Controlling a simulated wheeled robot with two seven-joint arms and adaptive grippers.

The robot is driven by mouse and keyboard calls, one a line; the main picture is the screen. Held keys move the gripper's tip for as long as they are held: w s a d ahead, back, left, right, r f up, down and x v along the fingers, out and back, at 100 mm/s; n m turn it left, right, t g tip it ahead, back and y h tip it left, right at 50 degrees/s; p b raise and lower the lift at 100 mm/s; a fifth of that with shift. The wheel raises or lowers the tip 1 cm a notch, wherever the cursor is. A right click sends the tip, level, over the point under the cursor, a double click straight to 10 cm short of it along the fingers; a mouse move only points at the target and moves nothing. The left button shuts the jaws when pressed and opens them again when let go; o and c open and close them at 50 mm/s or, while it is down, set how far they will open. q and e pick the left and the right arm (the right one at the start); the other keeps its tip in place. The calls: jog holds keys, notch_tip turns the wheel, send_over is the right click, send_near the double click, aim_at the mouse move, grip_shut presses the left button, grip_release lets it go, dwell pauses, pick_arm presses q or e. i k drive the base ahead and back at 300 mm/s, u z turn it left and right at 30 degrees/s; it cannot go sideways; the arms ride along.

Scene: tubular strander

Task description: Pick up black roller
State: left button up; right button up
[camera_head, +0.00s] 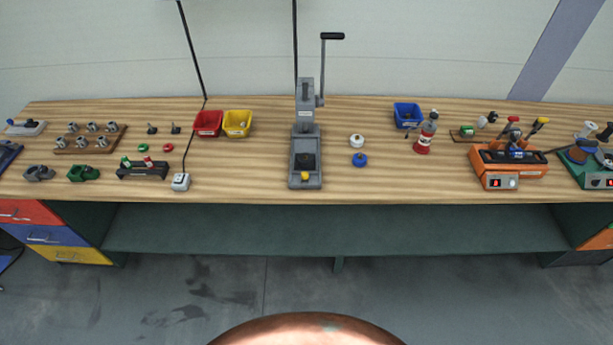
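I cannot single out a black roller with certainty. A dark piece (305,161) sits on the base of the grey lever press (305,128) in the middle of the workbench, with a small yellow part in front of it. Two small dark upright pieces (152,129) stand on the left half of the bench. A white roller-like piece (357,140) and a blue one (360,159) lie just right of the press. Neither of my grippers shows in the head view.
The wooden bench (260,185) spans the view. Red (208,123), yellow (237,123) and blue (407,115) bins stand towards its back. A wooden block with metal cylinders (91,139) is at left. An orange device (508,163) and a red bottle (425,135) are at right.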

aim_at(304, 163)
jog(key=u, duration=1.05)
jog(key=i, duration=0.6)
jog(key=z, duration=0.1)
